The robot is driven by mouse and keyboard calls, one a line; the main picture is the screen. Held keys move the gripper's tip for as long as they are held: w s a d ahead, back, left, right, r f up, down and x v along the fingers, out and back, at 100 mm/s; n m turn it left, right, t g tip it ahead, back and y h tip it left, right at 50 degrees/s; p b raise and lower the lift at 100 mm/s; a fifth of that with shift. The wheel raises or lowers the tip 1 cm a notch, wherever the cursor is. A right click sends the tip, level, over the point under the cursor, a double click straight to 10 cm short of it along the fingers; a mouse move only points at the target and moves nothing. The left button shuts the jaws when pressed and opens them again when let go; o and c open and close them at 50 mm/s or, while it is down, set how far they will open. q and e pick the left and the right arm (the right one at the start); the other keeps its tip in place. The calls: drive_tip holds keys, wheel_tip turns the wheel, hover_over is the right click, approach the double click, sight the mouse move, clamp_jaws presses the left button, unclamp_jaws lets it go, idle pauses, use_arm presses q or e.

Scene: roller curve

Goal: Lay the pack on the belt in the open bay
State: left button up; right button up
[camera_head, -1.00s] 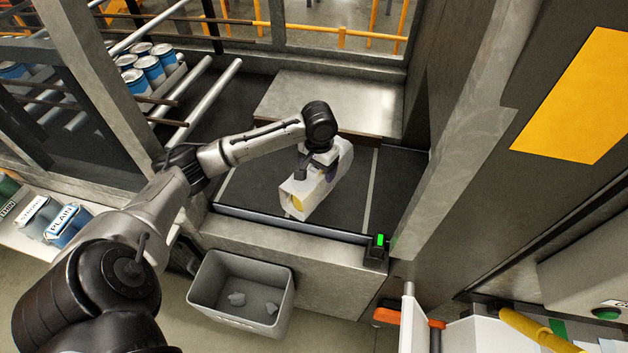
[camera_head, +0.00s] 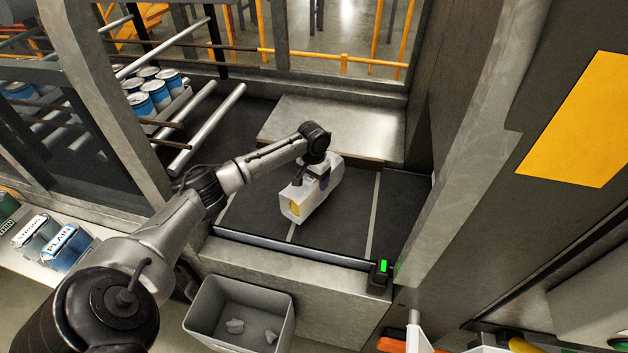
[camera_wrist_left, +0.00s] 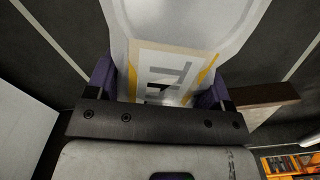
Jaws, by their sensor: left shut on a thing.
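The pack (camera_head: 300,202) is a white carton with a yellow patch on its near end. It is over the dark belt (camera_head: 250,215) in the open bay; I cannot tell whether it touches the belt. My left gripper (camera_head: 319,176) is shut on the pack from above. In the left wrist view the white pack (camera_wrist_left: 180,25) with its printed label sits between the two purple-padded fingers (camera_wrist_left: 160,88). The pack's underside is hidden. My right gripper is not in view.
Pale lines cross the belt, and a metal plate (camera_head: 335,125) lies behind it. A green-lit box (camera_head: 381,270) stands at the front right corner. A grey bin (camera_head: 205,315) with several lumps is below the front edge. Blue-and-white cans (camera_head: 155,90) stand at back left.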

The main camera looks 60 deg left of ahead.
use_arm(q)
drive_tip(key=shift+f, duration=1.85)
drive_tip(key=shift+f, duration=0.1)
drive_tip(key=o, duration=1.6)
drive_tip(key=shift+f, duration=0.1)
drive_tip(key=shift+o, duration=0.2)
wheel_tip(320, 180, up, 12)
drive_tip(key=shift+r, duration=0.15)
